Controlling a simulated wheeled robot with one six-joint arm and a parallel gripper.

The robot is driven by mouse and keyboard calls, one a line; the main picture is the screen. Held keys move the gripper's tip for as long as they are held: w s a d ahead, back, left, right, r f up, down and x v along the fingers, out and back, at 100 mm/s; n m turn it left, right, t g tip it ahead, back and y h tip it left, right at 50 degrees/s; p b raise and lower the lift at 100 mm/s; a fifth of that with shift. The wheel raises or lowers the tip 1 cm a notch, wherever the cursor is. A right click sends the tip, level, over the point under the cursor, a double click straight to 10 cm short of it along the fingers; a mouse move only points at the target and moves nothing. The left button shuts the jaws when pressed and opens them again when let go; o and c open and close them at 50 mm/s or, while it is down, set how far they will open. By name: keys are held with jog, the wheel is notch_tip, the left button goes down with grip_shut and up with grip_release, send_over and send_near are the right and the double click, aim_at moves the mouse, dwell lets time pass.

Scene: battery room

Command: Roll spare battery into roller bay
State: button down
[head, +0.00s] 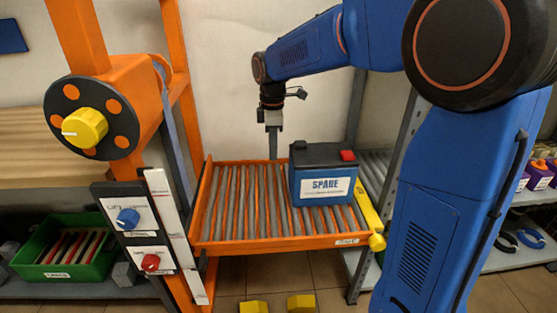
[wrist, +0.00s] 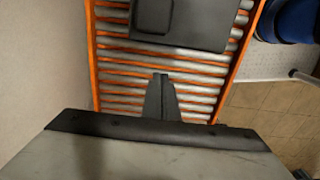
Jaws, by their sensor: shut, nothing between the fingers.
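The spare battery (head: 322,188), blue with a dark top, a red cap and a "SPARE" label, stands upright on the orange roller table (head: 225,245), toward its right end. Its dark top also shows in the wrist view (wrist: 200,35). A bay with grey rollers (head: 378,162) lies on the rack just right of the table, partly hidden by the battery and my arm. A yellow bar (head: 367,208) runs along the table's right end. My gripper (head: 273,150) points down over the table's back part, left of the battery and apart from it. Its fingers (wrist: 160,85) are shut and empty.
An orange post with a yellow knob (head: 85,128) stands at the left, above a panel with a blue knob (head: 128,218) and a red knob (head: 150,262). A green bin (head: 65,250) sits on the left shelf. The table's left rollers are clear.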

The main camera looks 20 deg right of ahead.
notch_tip(320, 180, down, 10)
jog(key=shift+r, duration=0.1)
jog(key=d, duration=0.2)
jog(key=shift+s+d+r, duration=0.2)
jog(key=shift+s+d, duration=0.25)
jog(key=shift+d, duration=0.5)
jog(key=s+d, duration=0.1)
jog(key=d, duration=0.6)
jog(key=s+d, duration=0.2)
jog(key=d, duration=0.6)
jog(key=s+d, duration=0.1)
jog(key=d, duration=0.6)
jog(key=shift+s+d, duration=0.25)
jog(key=shift+d, duration=0.1)
